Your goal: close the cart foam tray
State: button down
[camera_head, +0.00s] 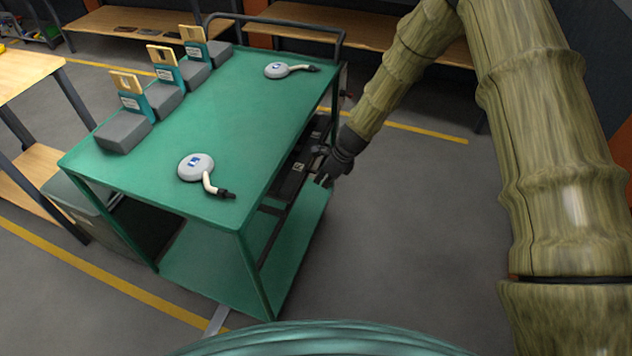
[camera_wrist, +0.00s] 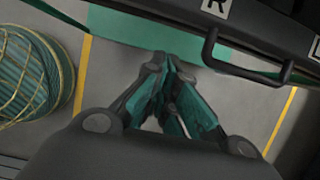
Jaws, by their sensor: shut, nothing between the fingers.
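The green cart (camera_head: 235,105) stands in the middle of the head view. Dark trays (camera_head: 289,182) sit under its top on the right side, one with a white label. In the wrist view a black tray front (camera_wrist: 175,12) with a letter R label and a black bar handle (camera_wrist: 238,68) crosses the upper right. I cannot tell how far the tray is pulled out. My gripper (camera_head: 324,180) is beside the cart's right side, close to the trays. In the wrist view its fingertips (camera_wrist: 163,62) are together, empty, left of the handle and apparently apart from it.
Two grey round devices (camera_head: 196,167) and several grey blocks with cards (camera_head: 123,132) lie on the cart top. A wooden bench (camera_head: 30,75) stands at left. Floor right of the cart is free. A ribbed teal round thing (camera_wrist: 32,75) shows in the wrist view.

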jog(key=b+v, duration=0.1)
jog(key=v, duration=0.6)
jog(key=shift+s+r, duration=0.15)
jog(key=shift+r, duration=0.25)
jog(key=s+d+f+n+g+h, duration=0.1)
jog(key=s+d+f+n+h, duration=0.1)
jog(key=s+d+f+n, duration=0.55)
jog(key=s+d+f+n+g+h, duration=0.1)
jog(key=s+d+f+n+h, duration=0.15)
jog(key=s+f, duration=0.9)
jog(key=s+d+n, duration=0.1)
jog(key=s+n, duration=1.1)
jog(key=s, duration=1.3)
jog(key=shift+d+f+n, duration=0.3)
jog(key=shift+d+f, duration=0.1)
jog(key=shift+f, duration=0.1)
jog(key=shift+s+y, duration=0.1)
jog(key=shift+y, duration=0.15)
